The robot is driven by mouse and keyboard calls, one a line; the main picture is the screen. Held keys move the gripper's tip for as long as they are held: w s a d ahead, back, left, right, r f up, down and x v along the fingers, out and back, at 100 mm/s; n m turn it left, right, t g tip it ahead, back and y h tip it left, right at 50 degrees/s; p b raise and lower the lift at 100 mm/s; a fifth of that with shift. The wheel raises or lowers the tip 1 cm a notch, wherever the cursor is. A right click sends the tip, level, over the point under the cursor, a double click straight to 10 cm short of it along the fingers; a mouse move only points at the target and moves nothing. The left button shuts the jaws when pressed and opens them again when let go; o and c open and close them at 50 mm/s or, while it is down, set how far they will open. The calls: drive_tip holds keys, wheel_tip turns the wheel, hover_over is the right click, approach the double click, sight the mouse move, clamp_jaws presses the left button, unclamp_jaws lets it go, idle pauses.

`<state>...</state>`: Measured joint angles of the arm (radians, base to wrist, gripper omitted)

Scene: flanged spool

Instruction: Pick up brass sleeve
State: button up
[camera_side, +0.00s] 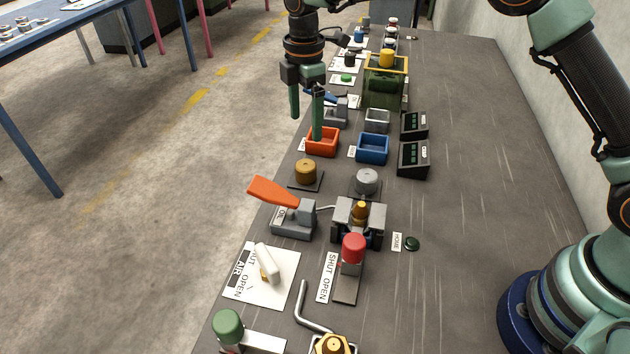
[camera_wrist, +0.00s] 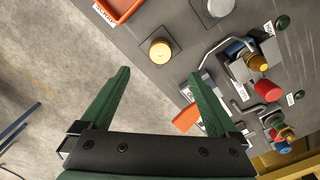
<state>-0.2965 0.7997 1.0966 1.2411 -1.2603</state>
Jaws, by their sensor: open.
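A short brass cylinder, which looks like the brass sleeve (camera_side: 305,171), stands upright on a dark square pad near the bench's left edge in the side view. It also shows in the wrist view (camera_wrist: 160,51), ahead of and between my fingertips. My gripper (camera_side: 306,127) is open and empty, pointing down. In the side view it appears above and beyond the sleeve, near the orange tray. Its two green fingers (camera_wrist: 161,73) are spread wide in the wrist view. Nothing touches the sleeve.
A grey cylinder (camera_side: 367,181) stands on the neighbouring pad. A clamp with an orange lever (camera_side: 272,192) is nearer the camera, by a vise holding a brass piece (camera_side: 360,212). Orange (camera_side: 323,141) and blue (camera_side: 373,148) trays lie beyond.

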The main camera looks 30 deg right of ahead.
sight(306, 165)
wheel_tip(306, 165, down, 12)
drive_tip(key=shift+a+f, duration=0.1)
drive_tip(key=shift+f, duration=0.1)
drive_tip(key=c, duration=1.5)
drive_tip(key=shift+r, duration=0.1)
